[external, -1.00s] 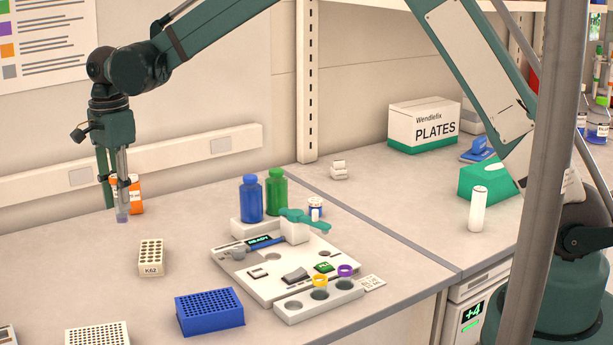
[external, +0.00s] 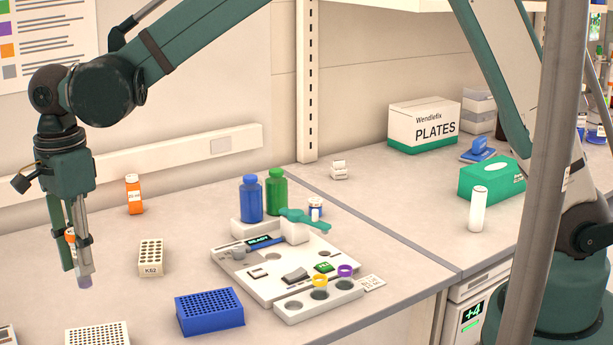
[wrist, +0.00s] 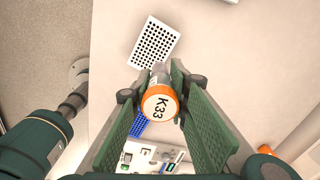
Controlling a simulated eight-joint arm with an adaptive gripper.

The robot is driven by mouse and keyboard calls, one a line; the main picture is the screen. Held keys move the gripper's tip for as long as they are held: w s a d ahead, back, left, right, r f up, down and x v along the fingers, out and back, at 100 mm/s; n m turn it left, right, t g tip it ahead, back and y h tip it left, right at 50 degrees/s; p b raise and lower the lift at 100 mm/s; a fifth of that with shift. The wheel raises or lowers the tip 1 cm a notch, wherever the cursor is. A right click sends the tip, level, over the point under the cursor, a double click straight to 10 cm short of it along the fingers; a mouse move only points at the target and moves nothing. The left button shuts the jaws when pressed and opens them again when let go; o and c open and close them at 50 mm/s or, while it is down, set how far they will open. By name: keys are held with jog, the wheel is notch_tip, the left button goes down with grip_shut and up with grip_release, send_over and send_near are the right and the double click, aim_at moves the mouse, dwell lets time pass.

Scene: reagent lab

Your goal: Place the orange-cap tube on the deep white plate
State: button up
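The orange-cap tube (external: 84,281) is held by my gripper (external: 76,262), which is shut on it at the left of the external view. The tube hangs above the bench, slightly tilted, with its purplish lower end showing. In the wrist view its orange cap, marked K33 (wrist: 160,104), sits between the fingers of my gripper (wrist: 160,84). A white plate with many dark wells (external: 97,334) lies on the bench at the bottom left, partly cut by the frame edge. The white plate also shows in the wrist view (wrist: 153,43), beyond the tube and apart from it.
A blue well plate (external: 209,312) lies right of the white plate. A small cream rack marked K62 (external: 151,257) stands behind. An orange bottle (external: 134,194) stands farther back. A balance-like station (external: 285,268) with blue and green bottles behind occupies the bench middle.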

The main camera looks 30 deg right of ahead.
jog(key=shift+s+a, duration=0.2)
jog(key=shift+s, duration=0.35)
jog(key=shift+s+a, duration=0.2)
jog(key=shift+s, duration=0.3)
send_over(97, 337)
notch_tip(97, 337, down, 6)
jog(key=shift+f, duration=0.15)
jog(key=shift+f+p, duration=0.3)
jog(key=shift+f, duration=1.5)
jog(key=shift+f, duration=0.2)
jog(key=o, duration=0.7)
jog(key=shift+c, duration=0.2)
